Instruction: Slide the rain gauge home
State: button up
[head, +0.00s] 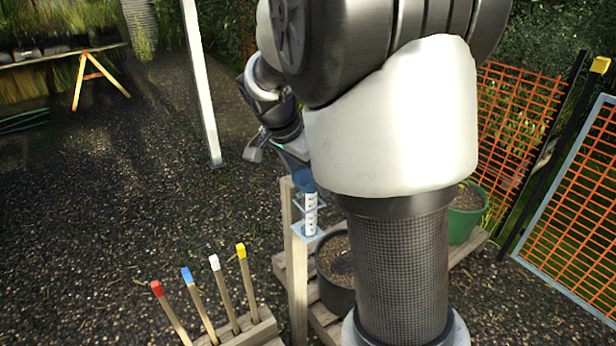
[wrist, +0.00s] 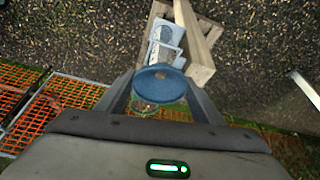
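The rain gauge has a blue round top (head: 304,180) and a clear tube with a white marked scale (head: 311,212). In the head view it stands about upright beside a wooden post (head: 298,275), in line with the pale bracket (head: 306,235) on that post. How deep it sits in the bracket I cannot tell. My gripper (head: 290,160) is at the top of the gauge. In the wrist view the blue top (wrist: 158,79) lies between my fingertips (wrist: 160,76), which meet its sides. The bracket (wrist: 165,50) shows just beyond it.
A wooden block (head: 240,335) holds stakes with red, blue, white and yellow tips. A dark pot (head: 336,275) and a green pot (head: 465,215) stand on a wooden pallet. Orange mesh fencing (head: 570,190) is at the right.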

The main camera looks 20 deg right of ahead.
jog(key=o, duration=0.5)
jog(key=p+v, duration=0.2)
jog(key=v, duration=1.5)
jog(key=shift+r, duration=0.2)
jog(key=s+a+r+n+t+y+p, duration=0.1)
jog(key=s+n+p, duration=0.2)
jog(key=s, duration=0.3)
jog(key=s+a+r+n+t+y+p, duration=0.1)
jog(key=s+n+p, duration=0.3)
jog(key=s+n, duration=0.2)
jog(key=s+a+r+n+t+y+p, duration=0.1)
jog(key=s+a+r+n+y+p, duration=0.1)
jog(key=s, duration=0.5)
jog(key=shift+s+n+t+p, duration=0.15)
jog(key=shift+n+t+p, duration=0.4)
jog(key=shift+n, duration=0.75)
